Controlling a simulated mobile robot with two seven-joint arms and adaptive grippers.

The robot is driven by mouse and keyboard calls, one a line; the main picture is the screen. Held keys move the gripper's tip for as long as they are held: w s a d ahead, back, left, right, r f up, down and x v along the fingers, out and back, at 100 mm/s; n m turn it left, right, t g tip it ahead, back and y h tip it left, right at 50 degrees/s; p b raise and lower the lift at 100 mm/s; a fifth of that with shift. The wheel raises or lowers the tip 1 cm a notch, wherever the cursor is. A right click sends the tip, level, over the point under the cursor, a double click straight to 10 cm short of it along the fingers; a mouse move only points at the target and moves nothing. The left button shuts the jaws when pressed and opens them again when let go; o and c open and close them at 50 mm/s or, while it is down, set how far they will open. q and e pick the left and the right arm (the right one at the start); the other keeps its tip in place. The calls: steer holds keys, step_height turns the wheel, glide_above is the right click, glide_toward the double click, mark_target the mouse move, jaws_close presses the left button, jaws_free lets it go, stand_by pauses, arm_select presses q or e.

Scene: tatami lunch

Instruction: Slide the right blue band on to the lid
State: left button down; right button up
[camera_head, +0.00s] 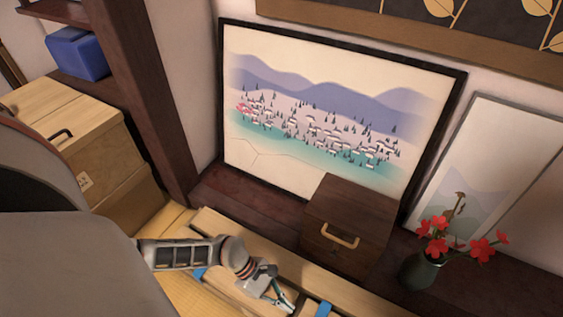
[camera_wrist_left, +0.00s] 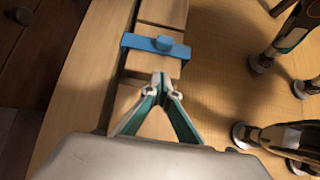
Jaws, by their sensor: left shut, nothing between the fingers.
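In the head view, my left gripper (camera_head: 284,301) is shut and empty, low over a long pale wooden box (camera_head: 222,288). The right blue band (camera_head: 323,309) lies just right of the fingertips, cut by the bottom edge. The other blue band (camera_head: 198,274) shows at the left, partly behind my arm. A small gap seems to separate tips and band; contact is unclear. Lid edges are hard to tell apart.
A dark drawer box (camera_head: 350,215) stands behind the wooden box, beside a green vase (camera_head: 420,271) with red flowers. A framed landscape (camera_head: 300,75) leans at the wall.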

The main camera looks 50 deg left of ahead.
arm_select(q)
steer(key=x, duration=0.2)
steer(key=b+x, duration=0.1)
steer(key=x, duration=0.1)
steer(key=shift+s+f, duration=0.1)
steer(key=shift+s, duration=0.2)
steer(key=shift+w+d+r, duration=0.15)
steer(key=shift+w+d, duration=0.15)
steer(key=shift+d, duration=0.25)
steer(key=shift+w+d+r, duration=0.15)
steer(key=shift+w+d, duration=0.1)
steer(key=shift+d, duration=0.3)
steer(key=shift+w+d, duration=0.25)
steer(key=shift+d, duration=0.45)
arm_select(e)
steer(key=shift+s+a+r+m, duration=0.1)
steer(key=shift+s+a+m, duration=0.05)
steer(key=shift+a+m, duration=0.65)
steer(key=shift+d, duration=0.1)
